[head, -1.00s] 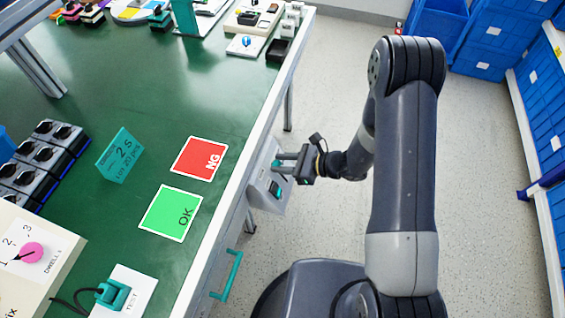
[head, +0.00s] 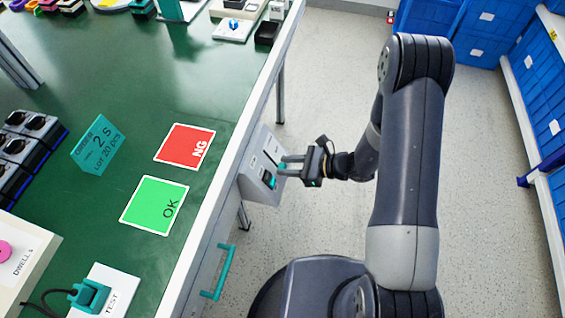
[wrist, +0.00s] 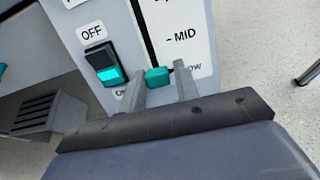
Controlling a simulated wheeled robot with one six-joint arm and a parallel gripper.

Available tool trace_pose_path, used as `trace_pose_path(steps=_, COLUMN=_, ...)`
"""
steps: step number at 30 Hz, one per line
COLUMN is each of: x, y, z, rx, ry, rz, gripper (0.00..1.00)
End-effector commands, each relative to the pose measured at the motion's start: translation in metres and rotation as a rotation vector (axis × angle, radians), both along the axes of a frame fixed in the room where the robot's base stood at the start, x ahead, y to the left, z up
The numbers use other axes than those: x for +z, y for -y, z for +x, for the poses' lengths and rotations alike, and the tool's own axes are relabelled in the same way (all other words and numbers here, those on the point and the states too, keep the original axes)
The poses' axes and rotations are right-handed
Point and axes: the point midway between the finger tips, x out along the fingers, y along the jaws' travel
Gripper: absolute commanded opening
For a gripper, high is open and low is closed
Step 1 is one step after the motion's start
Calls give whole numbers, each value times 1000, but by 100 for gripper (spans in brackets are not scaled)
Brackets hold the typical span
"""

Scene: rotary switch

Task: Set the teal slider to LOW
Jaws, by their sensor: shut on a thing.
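The control panel (head: 255,185) is a light grey box on the table's front side. In the wrist view, the teal slider (wrist: 158,75) sits in a dark vertical slot, below the MID mark and level with the partly covered LOW label (wrist: 192,67). My gripper (wrist: 160,82) is shut on the slider, with one finger on each side. In the head view, my gripper (head: 285,165) reaches the panel from the right, and the slider is hard to make out there. The exact line-up with the LOW mark is hidden by a finger.
A black rocker switch (wrist: 103,65) with a lit teal lower half and an OFF label is left of the slot. A teal handle (head: 225,272) is below the table edge. The green tabletop (head: 120,55) holds signs and devices.

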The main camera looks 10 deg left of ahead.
Motion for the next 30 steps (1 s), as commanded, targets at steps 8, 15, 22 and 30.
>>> trace_pose_path(steps=8, x=-10, y=4, z=-8, rx=14, ry=-14, rz=-3, gripper=0)
trace_pose_path(steps=15, x=-11, y=4, z=-8, rx=13, ry=-14, rz=-6, gripper=33)
trace_pose_path(steps=22, x=-10, y=4, z=-6, rx=10, ry=-11, rz=-4, gripper=45)
trace_pose_path(steps=30, x=-8, y=6, z=-4, rx=7, ry=-6, rz=-2, gripper=45)
